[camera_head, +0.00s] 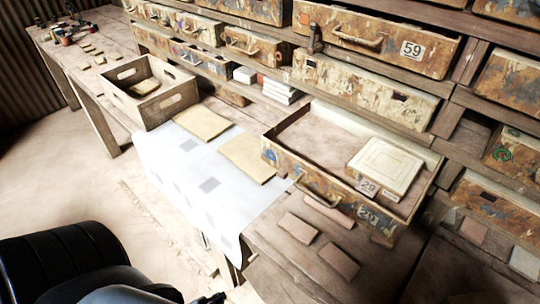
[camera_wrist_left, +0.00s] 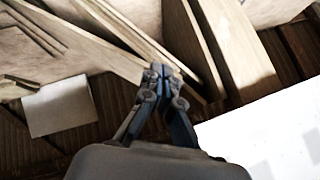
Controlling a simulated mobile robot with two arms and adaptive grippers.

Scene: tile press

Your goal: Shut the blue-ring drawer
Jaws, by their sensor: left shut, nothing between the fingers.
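A wide drawer (camera_head: 322,184) with worn, paint-stained sides stands pulled out of the shelf unit in the head view. A small blue mark shows near the left end of its front, but I cannot make out a clear ring. A pale lidded box (camera_head: 386,165) marked 29 sits inside it. My left gripper (camera_head: 212,299) is at the bottom edge of the head view, mostly cut off, well apart from the drawer. In the left wrist view, its fingers (camera_wrist_left: 161,72) are shut and empty, in front of wooden boards. My right gripper is not in view.
A white cloth (camera_head: 185,165) with flat tan tiles covers the bench left of the drawer. A wooden crate (camera_head: 148,90) stands behind it. Loose tiles (camera_head: 298,228) lie in front of the drawer. A green-ringed drawer (camera_head: 508,155) is at the right.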

